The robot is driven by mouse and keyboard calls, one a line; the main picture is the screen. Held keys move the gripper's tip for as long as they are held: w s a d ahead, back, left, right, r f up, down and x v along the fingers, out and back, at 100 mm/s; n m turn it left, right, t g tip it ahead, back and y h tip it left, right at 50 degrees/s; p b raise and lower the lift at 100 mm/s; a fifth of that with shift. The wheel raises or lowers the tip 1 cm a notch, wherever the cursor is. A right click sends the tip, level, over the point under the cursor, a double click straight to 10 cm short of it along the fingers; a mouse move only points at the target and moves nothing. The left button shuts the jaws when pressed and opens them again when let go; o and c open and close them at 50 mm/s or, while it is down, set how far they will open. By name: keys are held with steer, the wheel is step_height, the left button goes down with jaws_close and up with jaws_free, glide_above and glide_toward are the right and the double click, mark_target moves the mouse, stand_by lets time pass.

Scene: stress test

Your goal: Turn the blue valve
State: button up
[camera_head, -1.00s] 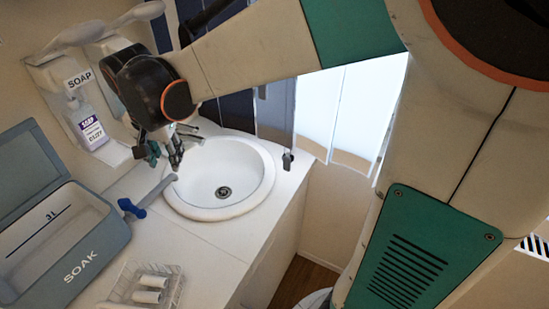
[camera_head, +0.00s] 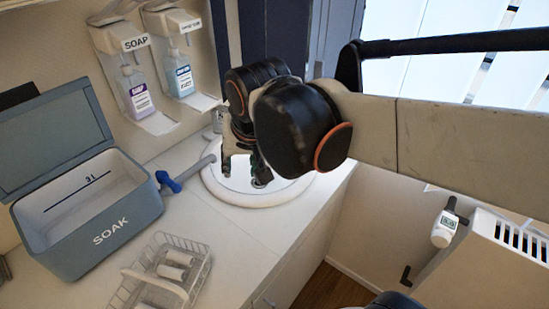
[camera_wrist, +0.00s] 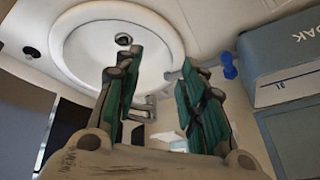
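The blue valve (camera_head: 168,182) is a small blue handle on the right side of the open grey SOAK box (camera_head: 88,215), beside a grey pipe (camera_head: 196,168) that reaches toward the sink. In the wrist view the blue valve (camera_wrist: 229,66) is right of my fingers, against the box (camera_wrist: 285,45). My gripper (camera_head: 243,172) is over the sink, to the right of the valve and apart from it. In the wrist view my gripper (camera_wrist: 158,65) has its two green-padded fingers spread, with nothing held between them.
The white round sink (camera_head: 262,199) is under my gripper. Soap (camera_head: 137,92) and a second dispenser bottle (camera_head: 180,70) hang on the wall behind. A wire basket (camera_head: 160,275) with white rolls stands in front. Bare counter lies between basket and sink.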

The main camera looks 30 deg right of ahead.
steer(key=s+d+f+n+t+b, duration=0.1)
steer(key=s+f+n+b, duration=0.3)
steer(key=s+f, duration=0.2)
steer(key=shift+s+f+t+b, duration=0.3)
steer(key=shift+s+t, duration=0.1)
steer(key=shift+s, duration=0.1)
steer(key=shift+s, duration=0.2)
stand_by(1.1)
